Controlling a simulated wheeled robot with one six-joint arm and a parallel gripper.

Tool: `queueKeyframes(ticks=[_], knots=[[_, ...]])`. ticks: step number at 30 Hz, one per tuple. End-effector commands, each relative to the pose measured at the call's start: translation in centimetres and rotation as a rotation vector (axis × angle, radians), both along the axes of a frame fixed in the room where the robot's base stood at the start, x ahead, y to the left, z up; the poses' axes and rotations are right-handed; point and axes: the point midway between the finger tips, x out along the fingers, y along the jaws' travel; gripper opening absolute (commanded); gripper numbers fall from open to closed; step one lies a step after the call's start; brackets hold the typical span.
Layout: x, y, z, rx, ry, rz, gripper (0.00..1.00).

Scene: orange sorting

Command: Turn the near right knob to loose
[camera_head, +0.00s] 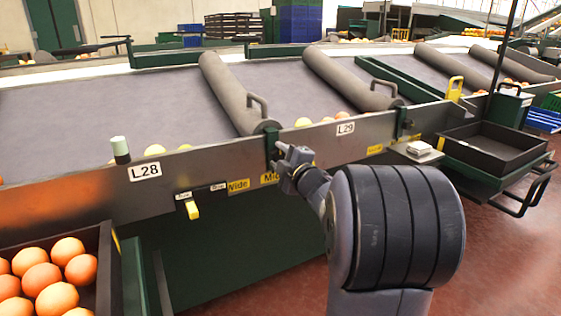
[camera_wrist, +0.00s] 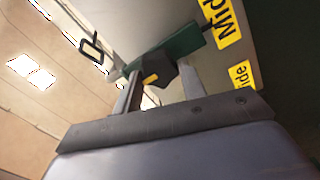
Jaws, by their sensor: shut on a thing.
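The near right knob (camera_wrist: 165,72) is dark with a yellow mark and sits on a green bracket (camera_wrist: 190,42) in the wrist view. My gripper (camera_wrist: 161,80) has one finger on each side of the knob and is shut on it. In the head view my gripper (camera_head: 285,157) is at the conveyor's front rail, beside the green bracket (camera_head: 271,145) at the end of a grey roller bar. The knob itself is hidden there behind my gripper. I cannot read its turn setting.
A yellow lever (camera_head: 193,210) hangs from the rail at left. A crate of oranges (camera_head: 105,260) stands at lower left, and an empty dark tray (camera_head: 490,145) is at right.

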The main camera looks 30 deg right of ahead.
Motion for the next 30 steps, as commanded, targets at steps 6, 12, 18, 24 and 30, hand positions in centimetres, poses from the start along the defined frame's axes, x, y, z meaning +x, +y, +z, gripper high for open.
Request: queueKeyframes(ticks=[6,12,18,24,30], knots=[[0.00,0.05,-0.05,-0.018,0.000,0.001,0.17],[0.00,0.05,-0.05,-0.018,0.001,0.002,0.16],[0.00,0.04,-0.06,-0.017,0.001,0.002,0.47],[0.01,0.03,-0.04,-0.016,0.000,0.000,0.61],[-0.04,0.00,-0.02,-0.016,0.000,0.000,0.61]])
